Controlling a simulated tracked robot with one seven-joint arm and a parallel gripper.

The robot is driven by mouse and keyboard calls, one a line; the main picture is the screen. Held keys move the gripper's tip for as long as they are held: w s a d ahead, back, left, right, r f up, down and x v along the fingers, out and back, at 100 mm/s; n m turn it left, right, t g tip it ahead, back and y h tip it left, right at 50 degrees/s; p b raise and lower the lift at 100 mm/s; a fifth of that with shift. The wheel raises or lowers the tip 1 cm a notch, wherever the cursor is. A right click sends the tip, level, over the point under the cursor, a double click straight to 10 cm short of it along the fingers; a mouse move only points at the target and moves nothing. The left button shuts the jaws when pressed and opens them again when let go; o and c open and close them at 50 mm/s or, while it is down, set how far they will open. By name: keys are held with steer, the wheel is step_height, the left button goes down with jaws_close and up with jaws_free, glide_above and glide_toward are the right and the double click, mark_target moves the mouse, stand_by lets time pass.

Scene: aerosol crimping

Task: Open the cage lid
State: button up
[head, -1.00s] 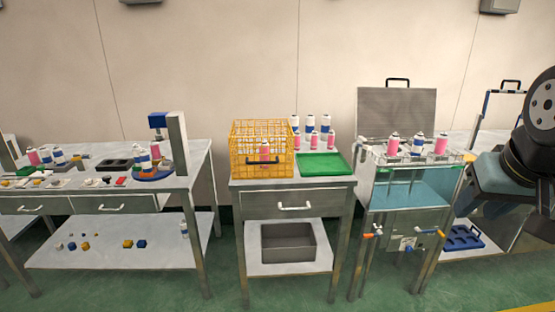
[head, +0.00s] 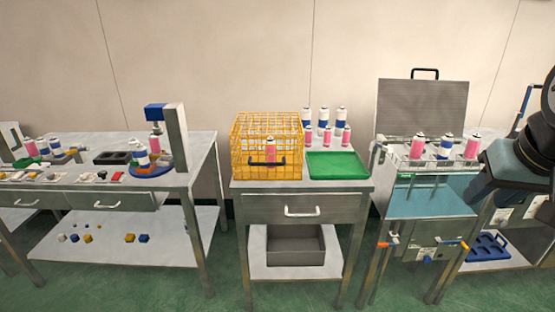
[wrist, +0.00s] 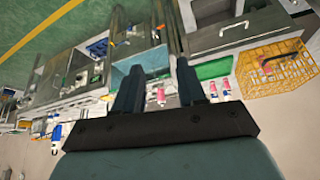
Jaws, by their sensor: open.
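The yellow wire cage (head: 242,150) stands on the middle table, its lid down over the top. A dark handle (head: 267,163) is on its front face, and a pink can (head: 270,148) shows inside through the wires. In the wrist view the cage (wrist: 283,85) is at the right, tilted, beyond my fingers. My gripper (wrist: 158,75) is open and empty, its two dark fingers apart and well away from the cage.
A green tray (head: 338,165) lies right of the cage, with several cans (head: 323,120) behind it. A water bath (head: 430,195) with a raised lid (head: 420,108) stands to the right. A left table (head: 205,150) holds a blue press (head: 156,113). Green floor is free in front.

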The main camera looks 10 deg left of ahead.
steer(key=shift+w+a, duration=0.1)
steer(key=shift+w, duration=0.25)
steer(key=w+a+f+n+t+y, duration=0.3)
steer(key=w+a+n, duration=0.45)
steer(key=w, duration=0.65)
steer(key=w+a+f+n+t+y, duration=0.1)
steer(key=w+a+f+n+t, duration=0.3)
steer(key=w+a, duration=0.8)
steer(key=n+t+y, duration=0.3)
steer(key=n+y, duration=0.5)
steer(key=n, duration=0.7)
glide_toward(267, 165)
steer(key=x, duration=1)
steer(key=shift+w+f, duration=0.1)
steer(key=shift+w, duration=0.25)
